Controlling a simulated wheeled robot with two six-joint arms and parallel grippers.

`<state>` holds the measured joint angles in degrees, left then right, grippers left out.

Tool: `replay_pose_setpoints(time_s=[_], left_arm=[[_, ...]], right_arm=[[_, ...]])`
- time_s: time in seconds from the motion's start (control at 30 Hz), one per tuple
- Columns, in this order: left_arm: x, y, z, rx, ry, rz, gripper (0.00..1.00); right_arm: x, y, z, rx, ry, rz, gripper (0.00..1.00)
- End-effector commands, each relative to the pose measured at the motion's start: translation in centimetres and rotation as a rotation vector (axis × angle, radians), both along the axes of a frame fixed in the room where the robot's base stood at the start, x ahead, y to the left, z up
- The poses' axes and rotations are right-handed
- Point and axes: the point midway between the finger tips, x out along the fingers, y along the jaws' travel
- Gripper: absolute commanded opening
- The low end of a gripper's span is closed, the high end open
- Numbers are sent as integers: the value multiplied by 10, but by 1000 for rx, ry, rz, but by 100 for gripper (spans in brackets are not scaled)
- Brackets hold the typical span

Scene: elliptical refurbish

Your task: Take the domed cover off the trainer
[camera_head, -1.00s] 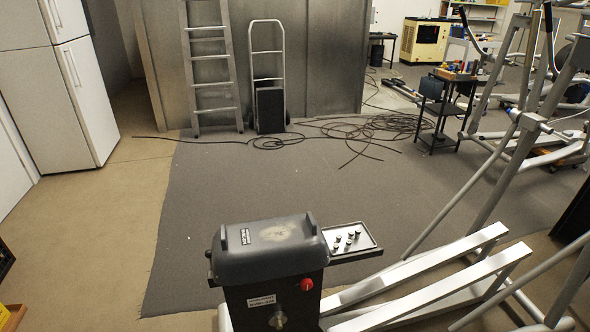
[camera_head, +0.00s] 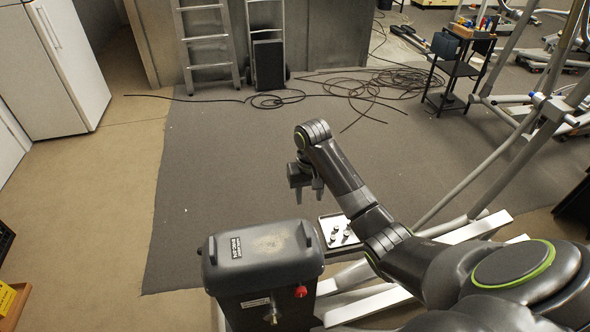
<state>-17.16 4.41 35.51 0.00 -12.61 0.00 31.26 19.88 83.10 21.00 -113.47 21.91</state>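The dark grey domed cover (camera_head: 262,252) sits on top of the black housing of the trainer (camera_head: 245,306), low in the middle of the head view. A red knob (camera_head: 300,291) and a metal knob show on the housing's front. My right gripper (camera_head: 308,194) hangs above and beyond the cover's right rear, apart from it. Its two fingers point down with a gap between them, empty. My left gripper is out of view.
A small tray (camera_head: 354,240) with several metal knobs or bolts adjoins the housing's right side, partly behind my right arm. The trainer's pale rails (camera_head: 480,229) run off to the right. Cables (camera_head: 375,82) lie across the floor farther back. Carpet left of the trainer is clear.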

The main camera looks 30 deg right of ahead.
Motion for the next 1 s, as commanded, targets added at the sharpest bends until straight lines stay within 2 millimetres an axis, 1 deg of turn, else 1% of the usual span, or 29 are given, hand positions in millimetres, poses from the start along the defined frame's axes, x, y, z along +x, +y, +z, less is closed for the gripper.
replay_pose_setpoints(time_s=[0.03, 0.1, 0.17, 0.27, 0.5, 0.73, 0.77, 0.8, 1.0], left_arm=[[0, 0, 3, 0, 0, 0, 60], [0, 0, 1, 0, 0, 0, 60], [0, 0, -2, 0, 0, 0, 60], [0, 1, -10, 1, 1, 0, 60], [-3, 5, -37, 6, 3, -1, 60], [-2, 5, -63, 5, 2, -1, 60], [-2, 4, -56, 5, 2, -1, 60], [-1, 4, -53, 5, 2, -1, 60], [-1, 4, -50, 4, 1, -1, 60]], right_arm=[[0, 0, 8, -1, 2, 1, 40], [0, 1, 11, -2, 5, 2, 40], [0, 1, 9, -2, 6, 2, 40], [0, 1, 0, -2, 6, 2, 40], [0, 1, -28, -2, 6, 2, 40], [0, 1, -54, -2, 6, 3, 40], [-1, 1, -56, 0, 9, 1, 40], [-1, 2, -63, 0, 10, 1, 40], [-2, 2, -103, -1, 11, 2, 40]])
